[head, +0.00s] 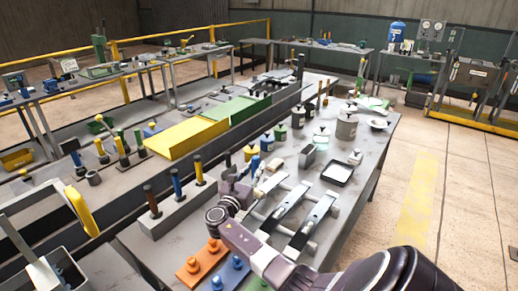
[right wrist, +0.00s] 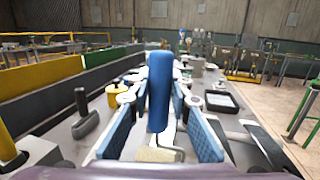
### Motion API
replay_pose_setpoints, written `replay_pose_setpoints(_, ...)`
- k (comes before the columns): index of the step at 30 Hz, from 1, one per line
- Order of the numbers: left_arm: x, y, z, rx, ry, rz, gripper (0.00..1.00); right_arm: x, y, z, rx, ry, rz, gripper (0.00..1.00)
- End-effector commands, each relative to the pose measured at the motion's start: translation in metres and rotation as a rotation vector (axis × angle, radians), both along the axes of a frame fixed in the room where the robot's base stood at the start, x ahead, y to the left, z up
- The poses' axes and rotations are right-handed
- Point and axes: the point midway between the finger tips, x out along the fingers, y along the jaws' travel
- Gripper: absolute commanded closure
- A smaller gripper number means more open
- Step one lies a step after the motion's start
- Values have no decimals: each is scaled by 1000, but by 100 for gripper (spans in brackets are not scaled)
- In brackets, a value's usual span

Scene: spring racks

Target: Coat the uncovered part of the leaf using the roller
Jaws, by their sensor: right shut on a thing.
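My right gripper (head: 243,180) is shut on the upright blue handle of the roller (right wrist: 158,92), above the workbench. The roller's pale beige head shows below the fingers in the right wrist view. Two long leaves (head: 291,209) (head: 314,221) lie side by side across pale support bars, just right of the gripper in the head view. Each leaf has dark and lighter grey stretches. The roller head appears left of the leaves in the right wrist view; I cannot tell whether it touches anything.
A black-rimmed tray (head: 337,173) with a pale inside stands beyond the leaves. Several pots and jars stand farther back. A block with upright handles (head: 176,208) is left of the gripper. Orange (head: 196,262) and blue pegged plates lie in front. The bench's right strip is clear.

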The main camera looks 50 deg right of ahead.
Motion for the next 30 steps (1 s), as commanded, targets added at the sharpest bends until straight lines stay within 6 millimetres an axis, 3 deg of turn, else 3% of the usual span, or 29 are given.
replay_pose_setpoints(30,0,0,16,0,0,0,32,-5,61,-6,0,-1,1,100)
